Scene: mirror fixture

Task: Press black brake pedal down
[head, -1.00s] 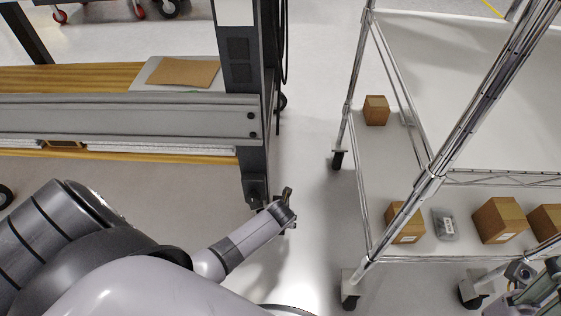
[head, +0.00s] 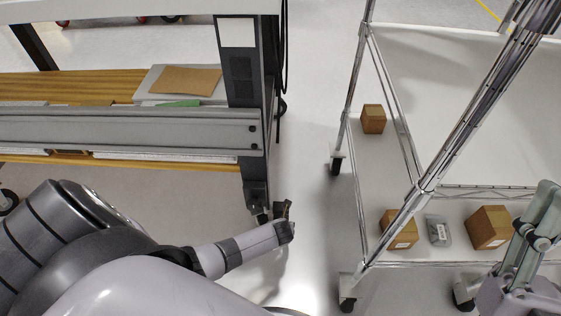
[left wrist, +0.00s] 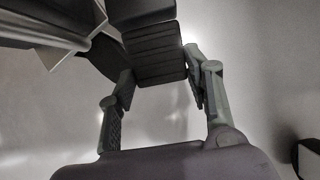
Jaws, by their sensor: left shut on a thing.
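The black brake pedal (left wrist: 155,52), a ridged plate, shows at the top middle of the left wrist view. My left gripper (left wrist: 160,68) has one finger on each side of the pedal and is shut on it. In the head view the left gripper (head: 277,212) is at the caster below the dark rack post (head: 250,150); the pedal is too small to tell there. My right gripper (head: 533,235) is at the right edge of the head view, in front of the wire cart, away from the pedal. Whether its fingers are open is unclear.
A wire cart (head: 352,90) on casters stands at the right, with several brown boxes (head: 488,227) and a grey packet (head: 438,230) on its lower shelf. A narrow strip of clear floor (head: 312,190) lies between cart and rack. The rack's grey beam (head: 120,128) runs left.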

